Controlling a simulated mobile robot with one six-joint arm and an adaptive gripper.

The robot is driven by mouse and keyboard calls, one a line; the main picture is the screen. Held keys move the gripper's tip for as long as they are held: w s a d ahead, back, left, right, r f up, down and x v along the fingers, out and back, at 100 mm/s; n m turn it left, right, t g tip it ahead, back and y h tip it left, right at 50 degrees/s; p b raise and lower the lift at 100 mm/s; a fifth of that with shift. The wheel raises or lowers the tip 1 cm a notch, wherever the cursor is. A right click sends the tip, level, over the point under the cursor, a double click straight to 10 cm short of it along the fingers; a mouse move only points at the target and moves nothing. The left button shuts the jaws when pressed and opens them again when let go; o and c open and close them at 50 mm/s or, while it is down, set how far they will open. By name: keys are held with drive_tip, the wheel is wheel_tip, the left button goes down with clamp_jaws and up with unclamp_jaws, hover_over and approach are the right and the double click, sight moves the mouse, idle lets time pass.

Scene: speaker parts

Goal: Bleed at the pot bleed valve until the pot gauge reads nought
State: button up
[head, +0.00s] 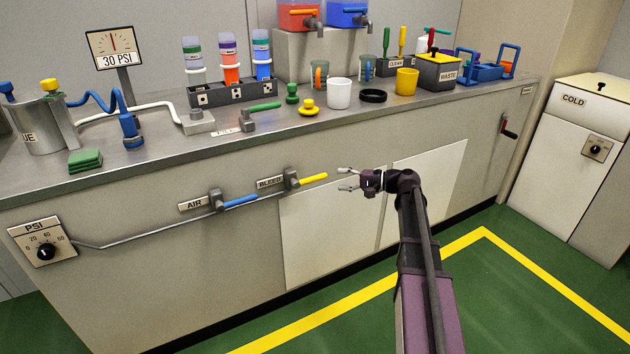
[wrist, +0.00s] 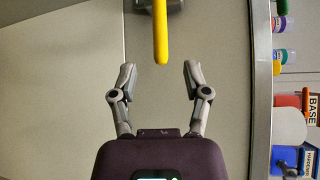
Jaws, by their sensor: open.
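The bleed valve with its yellow lever (head: 313,178) is on the cabinet front, beside the BLEED label (head: 271,183). The lever points right, roughly along the pipe. My gripper (head: 343,179) is open and empty just right of the lever's free end. In the wrist view, the yellow lever (wrist: 160,35) comes down from the top, its tip centred at about the level of my open fingertips (wrist: 159,66); no contact shows. The gauge (head: 112,47) on the counter reads 30 PSI, its red needle upright. The metal pot (head: 35,125) stands at the left, its label partly hidden.
The AIR valve's blue lever (head: 240,201) is left of the bleed valve on the same pipe. A PSI dial (head: 41,242) is at lower left. The counter (head: 335,122) above holds cups, bottles and a green-handled valve (head: 262,108). The floor in front is clear.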

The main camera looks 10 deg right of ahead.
sight(319, 179)
drive_tip(key=b+x, duration=0.1)
drive_tip(key=x, duration=0.8)
drive_tip(key=shift+c, duration=0.2)
clamp_jaws()
